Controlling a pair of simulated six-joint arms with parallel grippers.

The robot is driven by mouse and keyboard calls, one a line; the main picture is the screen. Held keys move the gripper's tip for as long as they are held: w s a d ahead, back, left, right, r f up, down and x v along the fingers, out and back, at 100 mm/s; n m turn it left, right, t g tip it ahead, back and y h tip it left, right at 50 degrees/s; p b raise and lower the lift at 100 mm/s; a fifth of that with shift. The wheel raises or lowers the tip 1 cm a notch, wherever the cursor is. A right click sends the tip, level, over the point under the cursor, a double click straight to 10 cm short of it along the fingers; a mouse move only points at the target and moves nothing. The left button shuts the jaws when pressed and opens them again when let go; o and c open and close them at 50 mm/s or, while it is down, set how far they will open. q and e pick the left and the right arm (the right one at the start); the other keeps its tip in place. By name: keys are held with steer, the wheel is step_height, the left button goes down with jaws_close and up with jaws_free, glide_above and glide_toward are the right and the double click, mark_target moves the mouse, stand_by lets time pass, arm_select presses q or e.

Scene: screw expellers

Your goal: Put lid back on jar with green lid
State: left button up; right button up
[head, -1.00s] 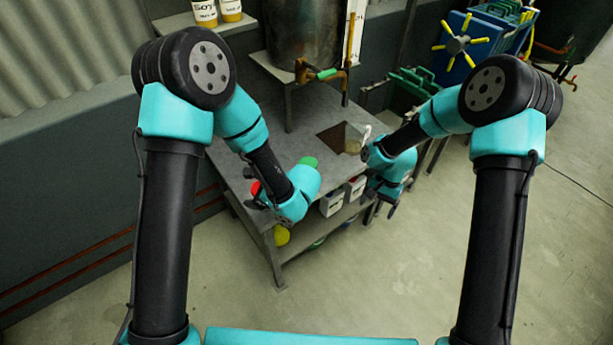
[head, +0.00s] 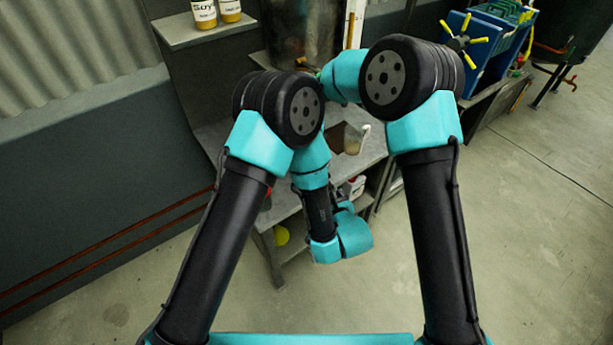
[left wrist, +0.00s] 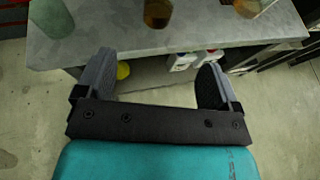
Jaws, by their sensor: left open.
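In the left wrist view a pale green, see-through jar (left wrist: 55,18) stands at the upper left on the grey table (left wrist: 110,38). An amber jar (left wrist: 157,12) and another jar with brownish contents (left wrist: 248,7) stand along the same table, cut by the frame's top. I cannot make out a loose green lid. My left gripper (left wrist: 157,68) is open and empty, in front of the table's front edge, apart from the jars. In the head view my left arm hides most of the table's jars. My right gripper is hidden behind my right arm near the tank.
Below the tabletop is a shelf with white containers (left wrist: 182,62) and a yellow object (left wrist: 123,70). In the head view a clear pitcher (head: 352,140) stands at the table's back right. A metal tank (head: 297,35) is behind. Open floor (head: 520,230) lies at right.

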arm_select(q)
steer(key=shift+w, duration=0.1)
steer(key=x, duration=1.7)
steer(key=shift+a+f, duration=0.1)
steer(key=shift+a, duration=0.1)
jaws_close()
arm_select(e)
steer(key=shift+n, duration=2.3)
steer(key=shift+f, duration=0.1)
steer(key=shift+f, duration=3.95)
steer(key=shift+c, duration=0.2)
